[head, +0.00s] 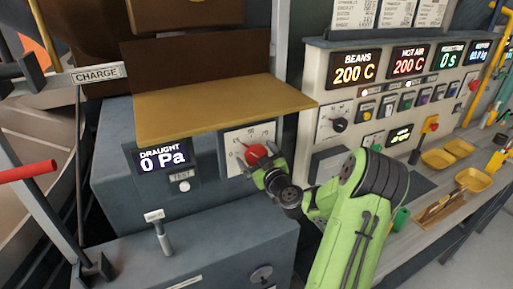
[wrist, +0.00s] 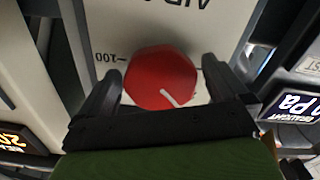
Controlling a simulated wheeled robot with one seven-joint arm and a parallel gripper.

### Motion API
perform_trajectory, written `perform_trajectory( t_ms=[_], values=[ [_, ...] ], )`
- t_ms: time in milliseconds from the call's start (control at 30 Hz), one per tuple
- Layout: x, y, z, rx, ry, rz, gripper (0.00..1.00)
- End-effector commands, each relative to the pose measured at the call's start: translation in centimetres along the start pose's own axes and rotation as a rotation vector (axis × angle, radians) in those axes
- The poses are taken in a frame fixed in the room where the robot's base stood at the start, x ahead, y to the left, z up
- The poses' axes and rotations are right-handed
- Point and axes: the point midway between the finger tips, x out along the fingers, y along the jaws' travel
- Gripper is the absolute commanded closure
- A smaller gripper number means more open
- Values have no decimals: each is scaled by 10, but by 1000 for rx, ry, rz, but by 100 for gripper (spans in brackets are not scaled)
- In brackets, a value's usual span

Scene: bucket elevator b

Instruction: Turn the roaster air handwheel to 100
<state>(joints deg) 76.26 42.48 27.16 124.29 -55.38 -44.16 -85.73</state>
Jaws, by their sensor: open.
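The red round handwheel (wrist: 158,72) is mounted on a white dial plate (wrist: 135,22), which appears upside down in the wrist view. A short white line on the wheel points to the lower right there, and the "100" mark is at the wheel's left. My gripper (wrist: 160,90) is open, with one finger on each side of the wheel; I cannot tell whether they touch it. In the head view the red wheel (head: 256,154) shows on its white plate (head: 234,138), partly hidden by my gripper (head: 262,166).
A draught display (head: 163,160) reading 0 Pa is left of the plate. A tan shelf (head: 215,108) juts out above it. A control panel (head: 380,85) with readouts and another knob (head: 340,125) stands right. Yellow bowls (head: 438,159) sit on the bench.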

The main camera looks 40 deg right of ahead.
Motion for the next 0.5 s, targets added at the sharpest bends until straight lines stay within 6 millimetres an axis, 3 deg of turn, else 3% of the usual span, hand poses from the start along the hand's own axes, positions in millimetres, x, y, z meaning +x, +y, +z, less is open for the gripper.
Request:
perform_trajectory(
  t_ms=[267,500],
  values=[
    [4,0,2,0,-2,1,0],
    [3,0,2,0,-1,0,35]
  ],
)
